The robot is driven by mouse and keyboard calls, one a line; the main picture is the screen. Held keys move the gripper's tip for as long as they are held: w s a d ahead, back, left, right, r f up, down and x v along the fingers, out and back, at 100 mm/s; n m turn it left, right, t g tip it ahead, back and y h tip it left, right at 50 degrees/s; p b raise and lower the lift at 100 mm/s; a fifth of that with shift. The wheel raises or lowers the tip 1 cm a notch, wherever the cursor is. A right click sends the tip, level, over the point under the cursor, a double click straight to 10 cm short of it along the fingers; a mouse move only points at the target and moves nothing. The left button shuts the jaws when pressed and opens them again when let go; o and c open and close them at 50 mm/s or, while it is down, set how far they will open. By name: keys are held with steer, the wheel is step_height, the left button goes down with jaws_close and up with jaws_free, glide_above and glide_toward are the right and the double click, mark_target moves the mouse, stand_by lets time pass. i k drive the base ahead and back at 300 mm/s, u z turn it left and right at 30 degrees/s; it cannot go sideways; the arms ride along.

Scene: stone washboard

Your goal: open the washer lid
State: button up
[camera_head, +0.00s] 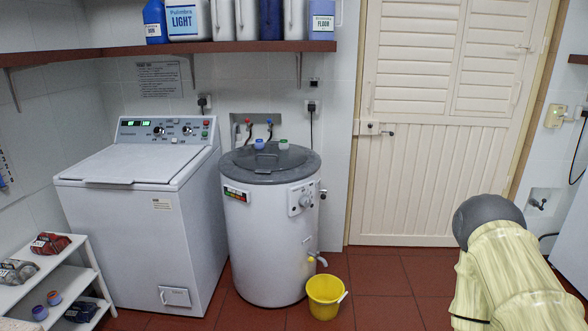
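A white top-loading washer (135,240) stands at the left against the back wall. My gripper is not in view.
A yellow bucket (325,297) stands by the round machine's tap. A low white rack (42,262) with bundles and cups is at lower left. A wall shelf (200,48) with bottles hangs above. Red tiled floor (385,285) is clear before the cream door (440,130).

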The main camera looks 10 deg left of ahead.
mark_target(120, 164)
steer(key=u, duration=0.2)
steer(key=i, duration=1.6)
steer(key=u, duration=1.25)
steer(key=i, duration=0.9)
steer(key=u, duration=1)
